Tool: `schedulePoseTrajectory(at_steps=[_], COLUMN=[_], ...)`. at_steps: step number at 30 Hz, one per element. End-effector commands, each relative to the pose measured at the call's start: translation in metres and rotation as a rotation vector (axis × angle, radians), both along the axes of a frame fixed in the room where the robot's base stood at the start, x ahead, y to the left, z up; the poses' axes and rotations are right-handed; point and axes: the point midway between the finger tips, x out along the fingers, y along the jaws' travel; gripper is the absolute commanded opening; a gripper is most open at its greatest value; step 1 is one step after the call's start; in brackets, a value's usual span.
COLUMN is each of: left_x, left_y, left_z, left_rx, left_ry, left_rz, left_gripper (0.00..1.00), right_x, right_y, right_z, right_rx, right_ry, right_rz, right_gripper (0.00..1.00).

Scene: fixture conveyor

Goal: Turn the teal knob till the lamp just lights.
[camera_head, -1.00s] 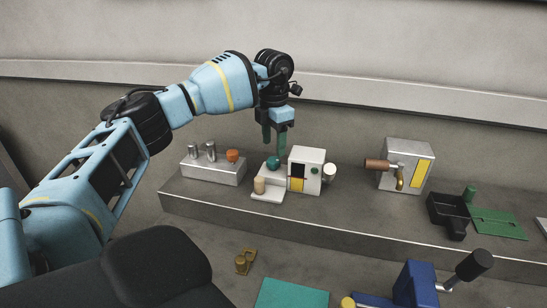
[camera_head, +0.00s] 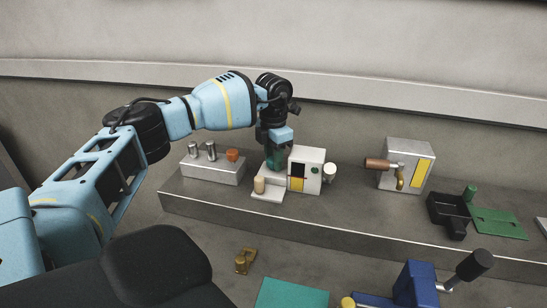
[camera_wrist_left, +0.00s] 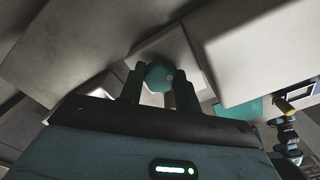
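The teal knob (camera_wrist_left: 159,76) shows in the left wrist view, on a pale base between my two fingertips. My left gripper (camera_head: 275,158) is open and points down over it, one green finger on each side. I cannot tell whether the fingers touch the knob. In the head view the fingers mostly hide the knob. Beside it stands a white box (camera_head: 310,158) with a black window, a yellow patch and a small dark green round spot. I cannot tell which part is the lamp, and I see no clear glow. My right gripper is out of view.
A tan peg (camera_head: 259,185) stands just in front of the gripper. A metal block (camera_head: 213,171) with an orange knob is to the left. A white cylinder (camera_head: 330,172) sits right of the white box. A grey box (camera_head: 407,165) with a brown handle stands farther right.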

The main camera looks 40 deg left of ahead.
Motion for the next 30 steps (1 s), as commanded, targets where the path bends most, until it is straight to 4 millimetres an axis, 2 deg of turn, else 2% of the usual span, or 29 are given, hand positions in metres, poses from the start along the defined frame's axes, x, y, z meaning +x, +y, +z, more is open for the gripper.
schedulePoseTrajectory(at_steps=[1,3,8,16,27,28,30], left_x=[0.000,0.000,0.000,0.000,0.001,0.001,0.001], left_y=[0.000,0.000,-0.001,-0.001,0.000,0.000,0.000], left_z=[0.000,0.000,0.003,0.005,0.000,0.000,0.000], left_rx=[0.000,0.000,0.000,-0.001,0.000,0.000,0.000], left_ry=[0.000,0.000,-0.001,-0.004,-0.001,-0.001,-0.001], left_rz=[0.000,0.000,0.034,0.222,0.258,0.258,0.258], left_gripper=[0.18,0.10,0.10,0.10,0.10,0.35,0.45], right_x=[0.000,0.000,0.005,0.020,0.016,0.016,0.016], right_y=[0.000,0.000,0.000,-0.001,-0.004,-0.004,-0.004], right_z=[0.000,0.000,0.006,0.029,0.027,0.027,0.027], right_rx=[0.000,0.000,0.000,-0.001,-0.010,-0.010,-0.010], right_ry=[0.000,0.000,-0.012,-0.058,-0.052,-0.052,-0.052], right_rz=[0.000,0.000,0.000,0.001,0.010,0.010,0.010], right_gripper=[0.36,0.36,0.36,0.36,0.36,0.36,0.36])
